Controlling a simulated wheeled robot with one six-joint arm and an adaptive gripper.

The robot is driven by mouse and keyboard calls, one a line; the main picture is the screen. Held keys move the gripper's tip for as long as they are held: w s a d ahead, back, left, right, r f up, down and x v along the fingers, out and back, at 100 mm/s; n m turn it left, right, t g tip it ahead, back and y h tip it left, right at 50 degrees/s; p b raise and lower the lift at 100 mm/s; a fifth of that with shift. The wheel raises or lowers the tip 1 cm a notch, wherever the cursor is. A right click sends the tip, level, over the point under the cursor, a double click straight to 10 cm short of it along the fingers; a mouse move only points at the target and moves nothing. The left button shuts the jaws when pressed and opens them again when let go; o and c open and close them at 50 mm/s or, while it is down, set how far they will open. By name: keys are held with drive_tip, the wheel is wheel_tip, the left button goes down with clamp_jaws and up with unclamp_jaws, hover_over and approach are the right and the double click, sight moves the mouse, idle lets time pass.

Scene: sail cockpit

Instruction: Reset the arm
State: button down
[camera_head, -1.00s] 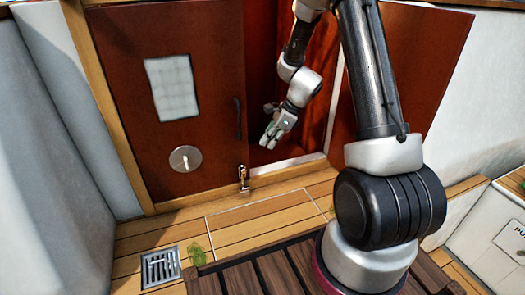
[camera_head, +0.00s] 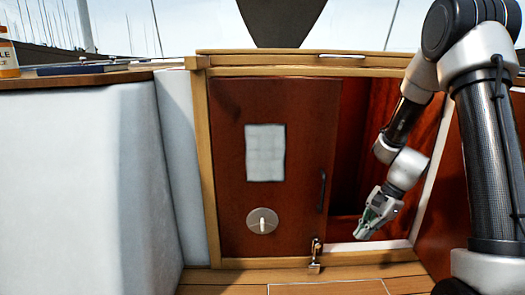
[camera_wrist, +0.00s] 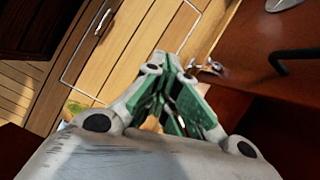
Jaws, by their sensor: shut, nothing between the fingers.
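My gripper (camera_head: 363,229) hangs in front of the open right part of the companionway, tilted down and to the left. Its fingers are closed together with nothing between them. In the wrist view the green-padded fingers (camera_wrist: 168,95) point over the wooden cockpit floor. My arm comes in from the right of the head view and bends down to the gripper.
A red-brown door (camera_head: 270,195) with a dark handle (camera_head: 322,190) and a round metal disc (camera_head: 262,221) stands left of my gripper. A small metal latch (camera_head: 315,255) is at the sill. An orange bottle (camera_head: 8,58) stands on the upper left ledge. White walls (camera_head: 90,185) flank the left side.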

drive_tip(key=s+d+r+n+t+h, duration=0.2)
drive_tip(key=s+r+n, duration=0.5)
drive_tip(key=s+r, duration=0.3)
drive_tip(key=s+d+r+n+t+h, duration=0.2)
drive_tip(key=s+r+n, duration=0.5)
drive_tip(key=s+r, duration=0.4)
wheel_tip(320, 180, up, 4)
drive_tip(key=shift+d+r+t+h, duration=0.15)
drive_tip(key=shift+d+t+h, duration=0.1)
drive_tip(key=shift+t+h, duration=0.25)
